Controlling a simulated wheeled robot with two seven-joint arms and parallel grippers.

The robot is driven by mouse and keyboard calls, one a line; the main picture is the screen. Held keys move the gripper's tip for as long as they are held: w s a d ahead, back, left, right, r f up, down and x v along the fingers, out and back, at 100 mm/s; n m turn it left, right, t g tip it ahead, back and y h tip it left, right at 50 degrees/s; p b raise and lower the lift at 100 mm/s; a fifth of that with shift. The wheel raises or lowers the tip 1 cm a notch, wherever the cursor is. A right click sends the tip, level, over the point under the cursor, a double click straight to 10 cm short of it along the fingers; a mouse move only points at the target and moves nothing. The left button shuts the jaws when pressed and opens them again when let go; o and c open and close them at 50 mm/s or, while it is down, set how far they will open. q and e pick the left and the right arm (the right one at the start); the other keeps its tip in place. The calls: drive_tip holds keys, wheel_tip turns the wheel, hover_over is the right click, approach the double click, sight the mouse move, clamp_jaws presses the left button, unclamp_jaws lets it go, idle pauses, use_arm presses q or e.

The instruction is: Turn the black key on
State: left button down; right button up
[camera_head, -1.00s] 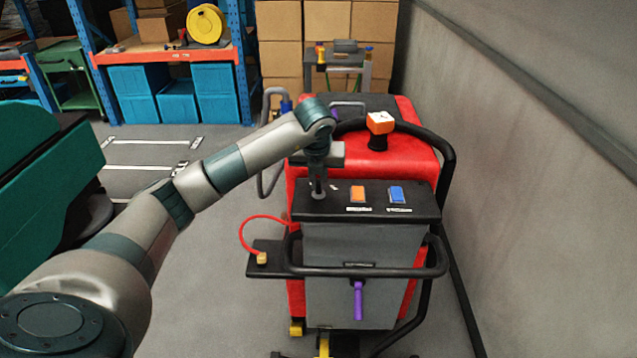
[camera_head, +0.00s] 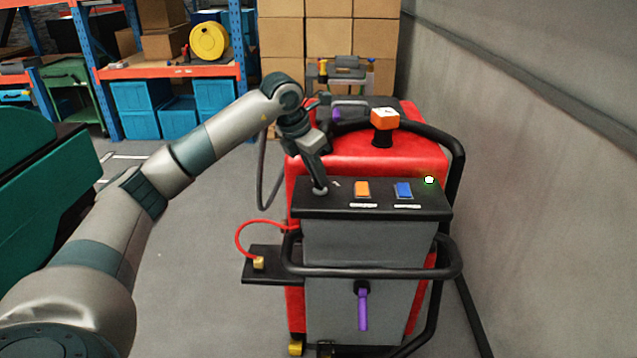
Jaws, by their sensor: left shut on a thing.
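The red scrubber machine (camera_head: 365,160) stands in front of me with a black control panel (camera_head: 335,207) on top of its grey rear body. My left gripper (camera_head: 320,190) points down at the left end of this panel and is shut on the black key, which its fingers hide. The gripper and its wrist are tilted. A small light (camera_head: 429,180) glows whitish green at the panel's right end. An orange switch (camera_head: 362,188) and a blue switch (camera_head: 404,190) sit on the panel between them. My right gripper is not in view.
A black handlebar (camera_head: 370,271) runs across the machine's near side, above a purple handle (camera_head: 363,308). A red cable (camera_head: 240,235) loops at the left. The grey wall (camera_head: 540,170) is close at right; shelving and boxes (camera_head: 330,35) stand behind. Floor at left is open.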

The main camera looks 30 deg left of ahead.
use_arm(q)
drive_tip(key=shift+a+m+h+b, duration=0.1)
drive_tip(key=shift+m+h+b, duration=0.3)
drive_tip(key=shift+m, duration=0.7)
drive_tip(key=shift+r, duration=0.1)
drive_tip(key=c, duration=1.8)
unclamp_jaws()
